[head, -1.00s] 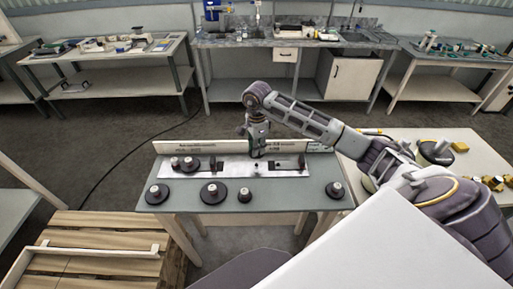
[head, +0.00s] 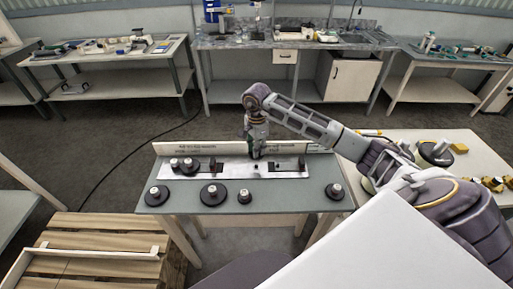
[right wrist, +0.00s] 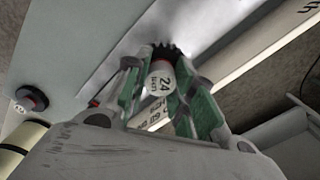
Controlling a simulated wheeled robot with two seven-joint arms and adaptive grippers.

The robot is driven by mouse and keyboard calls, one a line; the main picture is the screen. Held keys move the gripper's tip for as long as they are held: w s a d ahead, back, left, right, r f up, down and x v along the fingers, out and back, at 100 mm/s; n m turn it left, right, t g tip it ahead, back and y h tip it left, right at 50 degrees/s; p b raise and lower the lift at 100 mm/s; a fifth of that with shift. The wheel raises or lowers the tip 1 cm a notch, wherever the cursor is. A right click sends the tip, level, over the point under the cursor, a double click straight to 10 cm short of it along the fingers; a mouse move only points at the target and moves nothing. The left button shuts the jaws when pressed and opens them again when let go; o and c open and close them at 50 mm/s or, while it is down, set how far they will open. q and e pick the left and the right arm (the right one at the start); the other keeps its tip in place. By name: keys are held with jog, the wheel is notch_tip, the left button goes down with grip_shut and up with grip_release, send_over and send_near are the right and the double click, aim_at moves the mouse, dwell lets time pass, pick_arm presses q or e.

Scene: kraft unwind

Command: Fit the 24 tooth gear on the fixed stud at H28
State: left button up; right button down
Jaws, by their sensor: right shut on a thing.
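My right gripper (head: 257,152) is over the back middle of the metal plate (head: 228,174), fingers pointing down. In the right wrist view, the gripper (right wrist: 165,85) is shut on the white hub, marked 24, of the 24 tooth gear (right wrist: 161,80). The gear's dark teeth show just beyond the fingertips. The gear is at or close above the plate; whether it touches is not clear. The stud at H28 cannot be made out and may be hidden beneath the gear. My left gripper is not in view.
Dark gears with pale hubs stand along the table's front (head: 156,196) (head: 213,194) (head: 244,196) (head: 335,190). More gears (head: 190,165) sit at the plate's left end. A dark bracket (head: 300,165) stands at its right. A white lettered board (head: 185,146) runs behind.

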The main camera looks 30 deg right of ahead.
jog(key=b, duration=0.2)
send_over(257, 164)
jog(key=shift+a+f, duration=0.1)
jog(key=shift+f, duration=2.05)
jog(key=shift+f, duration=0.2)
jog(key=shift+f+b, duration=0.9)
jog(key=shift+f, duration=0.1)
jog(key=shift+f, duration=0.3)
jog(key=c, duration=1.1)
grip_release()
jog(key=shift+r, duration=0.15)
jog(key=shift+r, duration=5.9)
